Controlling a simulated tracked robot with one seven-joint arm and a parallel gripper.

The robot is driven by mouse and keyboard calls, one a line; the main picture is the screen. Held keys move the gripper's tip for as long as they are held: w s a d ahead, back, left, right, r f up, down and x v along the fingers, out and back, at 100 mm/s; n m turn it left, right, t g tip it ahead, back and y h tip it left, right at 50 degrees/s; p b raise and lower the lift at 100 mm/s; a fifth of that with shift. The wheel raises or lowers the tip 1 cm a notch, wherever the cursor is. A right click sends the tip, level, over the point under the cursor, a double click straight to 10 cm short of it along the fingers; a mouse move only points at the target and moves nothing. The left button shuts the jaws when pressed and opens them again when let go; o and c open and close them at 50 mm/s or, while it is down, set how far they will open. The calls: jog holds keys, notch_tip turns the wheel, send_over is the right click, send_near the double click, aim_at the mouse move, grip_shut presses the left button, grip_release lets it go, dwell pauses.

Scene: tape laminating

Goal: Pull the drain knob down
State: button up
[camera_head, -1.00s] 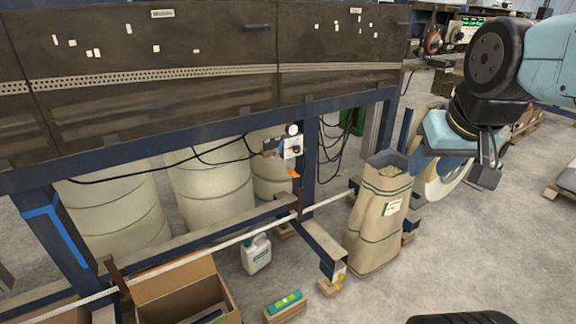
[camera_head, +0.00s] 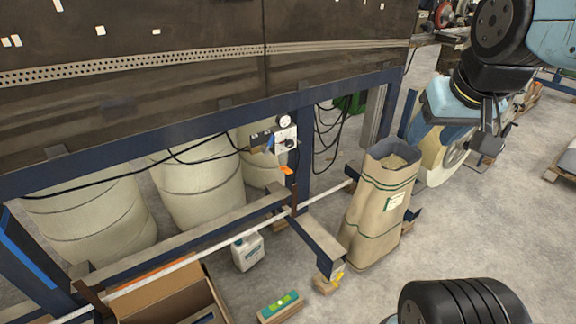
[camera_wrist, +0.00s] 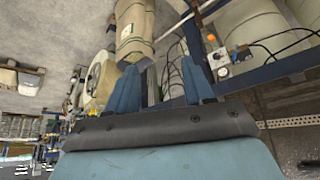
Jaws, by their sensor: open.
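A small white unit (camera_head: 287,138) with a round gauge (camera_head: 284,121) is mounted on the dark blue frame post under the machine. An orange part (camera_head: 286,170) hangs below it, and I cannot tell for certain whether it is the drain knob. In the wrist view the white unit (camera_wrist: 218,56) and the orange part (camera_wrist: 211,37) show upside down, beyond the right finger. My gripper (camera_wrist: 161,78) is open, with its two blue fingers apart and nothing between them. It is well away from the unit, on the right of the head view.
A paper sack (camera_head: 378,210) stands right of the post, beside a big roll (camera_head: 440,160). A cardboard box (camera_head: 170,300), a white jug (camera_head: 248,251) and frame legs are on the floor below. Black cables hang around the unit. Open floor lies at the right.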

jog(key=shift+o, duration=0.3)
jog(key=w+f+n, duration=0.1)
jog(key=w, duration=0.7)
jog(key=shift+d+f+t+h, duration=0.2)
jog(key=shift+d+t+h, duration=0.1)
jog(key=shift+t, duration=0.1)
jog(key=w+a+f+n+t, duration=0.1)
jog(key=w+f, duration=0.2)
jog(key=w, duration=0.4)
jog(key=w+a+f+n+t+y, duration=0.1)
jog(key=w+f+n, duration=0.15)
jog(key=w, duration=0.35)
jog(key=w+a+f+t, duration=0.1)
jog(key=w+f, duration=0.3)
jog(key=w, duration=0.3)
jog(key=n+t+y, duration=0.2)
jog(key=t+y, duration=0.4)
jog(key=y, duration=0.4)
send_near(288, 171)
jog(key=x, duration=1)
jog(key=shift+f, duration=0.25)
jog(key=shift+c, duration=0.3)
grip_shut()
